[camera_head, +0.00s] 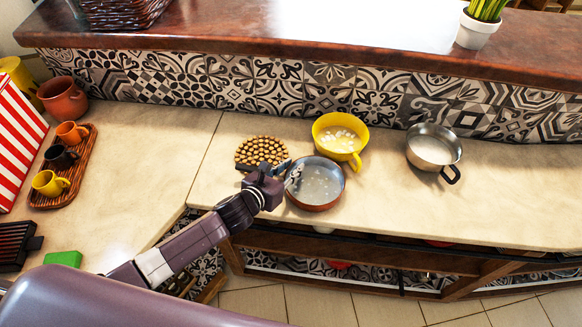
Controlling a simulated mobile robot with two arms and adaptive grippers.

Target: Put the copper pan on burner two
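My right gripper is out of view. No numbered burner can be made out.
A yellow pot (353,161) stands just behind the pan, and a round beaded trivet (262,149) is behind the gripper. A steel pan (433,150) is at right. A cup tray (82,162) and black ribbed item (14,243) are at left. The counter's right front is clear.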

